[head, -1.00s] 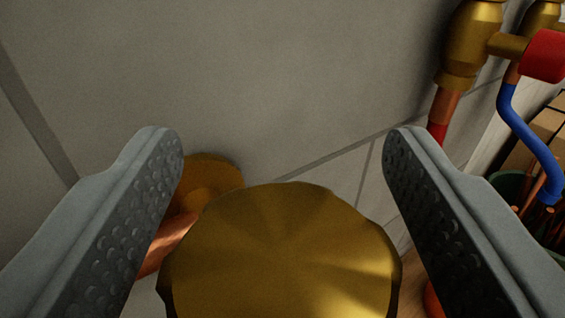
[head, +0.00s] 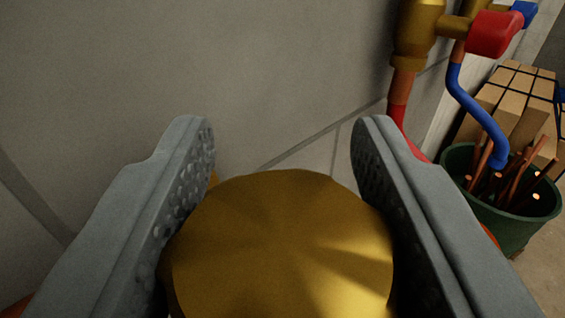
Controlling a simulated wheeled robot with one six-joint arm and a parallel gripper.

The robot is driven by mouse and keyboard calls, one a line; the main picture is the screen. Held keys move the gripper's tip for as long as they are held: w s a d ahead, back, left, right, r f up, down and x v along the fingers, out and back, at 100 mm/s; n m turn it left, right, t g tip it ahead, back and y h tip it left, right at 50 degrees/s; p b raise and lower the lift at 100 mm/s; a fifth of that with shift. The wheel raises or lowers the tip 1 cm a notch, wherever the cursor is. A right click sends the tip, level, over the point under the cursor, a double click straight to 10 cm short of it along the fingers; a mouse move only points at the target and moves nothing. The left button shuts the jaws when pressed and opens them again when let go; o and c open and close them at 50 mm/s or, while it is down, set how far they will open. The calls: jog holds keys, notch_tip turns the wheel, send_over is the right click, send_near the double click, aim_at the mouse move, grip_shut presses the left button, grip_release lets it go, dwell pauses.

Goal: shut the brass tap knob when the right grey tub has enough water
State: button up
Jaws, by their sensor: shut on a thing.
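The brass tap knob (head: 280,245) is large and round at the bottom middle of the head view. My gripper (head: 283,150) has one grey finger on each side of it, and the textured inner pads close on the knob's rim. The fingertips reach a little past the knob toward the wall. The right grey tub and its water do not show in this view.
A grey tiled wall (head: 270,70) stands behind the knob. At the upper right are a brass fitting (head: 418,35), a red-handled valve (head: 492,35) and a blue pipe (head: 470,105). A green bucket (head: 515,225) of copper pipes and strapped boxes (head: 510,95) stand at right.

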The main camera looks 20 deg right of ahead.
jog(key=m+g+h, duration=0.1)
jog(key=h, duration=0.1)
jog(key=m+g+h, duration=0.1)
jog(key=m+h, duration=0.1)
jog(key=shift+d+m+g+h, duration=0.1)
jog(key=shift+m+g+h, duration=0.2)
jog(key=shift+g+h, duration=0.1)
jog(key=shift+s+d+m+g+h, duration=0.15)
jog(key=shift+m+g+h, duration=0.75)
jog(key=shift+g, duration=0.15)
jog(key=shift+s+d+m+g+h, duration=0.1)
jog(key=shift+s+m+g+h, duration=0.05)
jog(key=shift+m+g+h, duration=0.85)
jog(key=shift+g, duration=0.25)
jog(key=o, duration=1)
jog(key=v, duration=1.7)
jog(key=shift+a, duration=0.15)
jog(key=shift+s, duration=0.1)
